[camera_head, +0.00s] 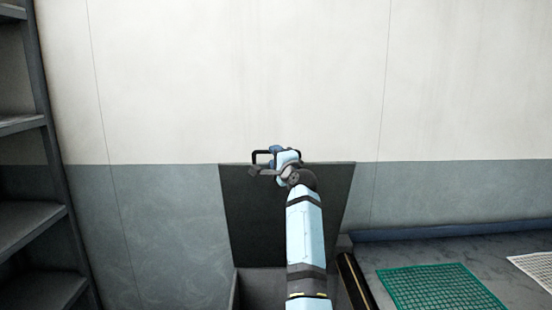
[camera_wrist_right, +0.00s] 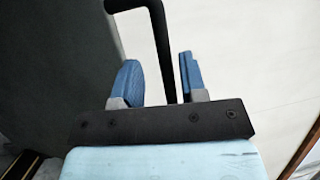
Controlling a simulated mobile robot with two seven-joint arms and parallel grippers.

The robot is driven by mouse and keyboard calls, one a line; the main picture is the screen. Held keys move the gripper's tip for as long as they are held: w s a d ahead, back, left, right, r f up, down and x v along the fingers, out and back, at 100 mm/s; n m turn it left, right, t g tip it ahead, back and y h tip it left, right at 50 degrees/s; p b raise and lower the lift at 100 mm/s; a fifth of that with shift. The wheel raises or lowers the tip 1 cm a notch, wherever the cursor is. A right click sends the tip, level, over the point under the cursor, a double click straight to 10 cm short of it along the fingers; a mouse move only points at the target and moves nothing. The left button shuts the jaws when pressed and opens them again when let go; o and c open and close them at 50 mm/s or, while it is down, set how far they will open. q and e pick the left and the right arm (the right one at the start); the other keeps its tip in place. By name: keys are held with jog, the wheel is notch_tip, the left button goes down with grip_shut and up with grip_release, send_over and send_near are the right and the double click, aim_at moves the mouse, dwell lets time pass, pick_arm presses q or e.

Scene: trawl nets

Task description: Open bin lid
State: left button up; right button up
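The dark bin lid (camera_head: 255,225) stands upright, raised against the wall, in the head view. Below it, the bin (camera_head: 262,283) is open at the top and partly hidden by my right arm. The lid's black bar handle (camera_head: 256,153) is at its upper edge. My right gripper (camera_head: 279,150) is at this handle. In the right wrist view, the handle (camera_wrist_right: 160,40) passes between the blue fingers of the gripper (camera_wrist_right: 160,75), with visible gaps on both sides, so the fingers are open around it. The lid (camera_wrist_right: 50,70) fills the left there. My left gripper is not in view.
A dark metal shelf rack (camera_head: 35,215) stands at the left. At the right is a grey surface (camera_head: 400,255) with a green net (camera_head: 440,288) and a white net (camera_head: 538,266). The pale wall (camera_head: 240,80) is bare above the lid.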

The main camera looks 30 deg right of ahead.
jog(key=shift+s, duration=0.1)
jog(key=b+v, duration=0.2)
jog(key=v, duration=1.1)
jog(key=shift+s, duration=0.35)
jog(key=shift+f, duration=0.1)
